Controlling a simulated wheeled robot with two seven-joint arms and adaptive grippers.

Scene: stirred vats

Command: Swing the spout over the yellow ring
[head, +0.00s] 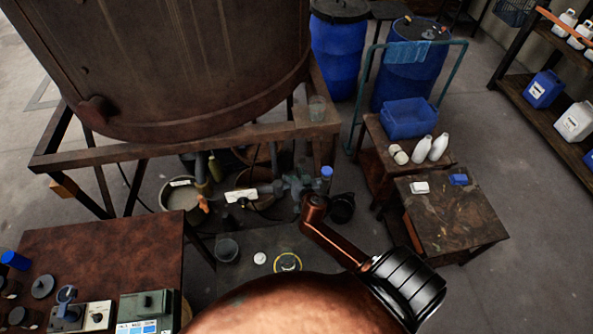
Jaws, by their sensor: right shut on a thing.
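The yellow ring (288,262) lies on a dark grey surface, just beyond my copper-coloured arm. The spout, a grey pipe piece with a white label (240,195), runs left to right below the large rusty vat. It is above and left of the ring in the picture, not over it. My right gripper (287,188) is small and dark at the end of my copper arm. It is shut at the right end of the spout; its fingers are hard to make out against the grey fittings. My left gripper is not in view.
A dark cup (227,250) and a white disc (260,258) are left of the ring. A worn side table (455,222) stands right.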

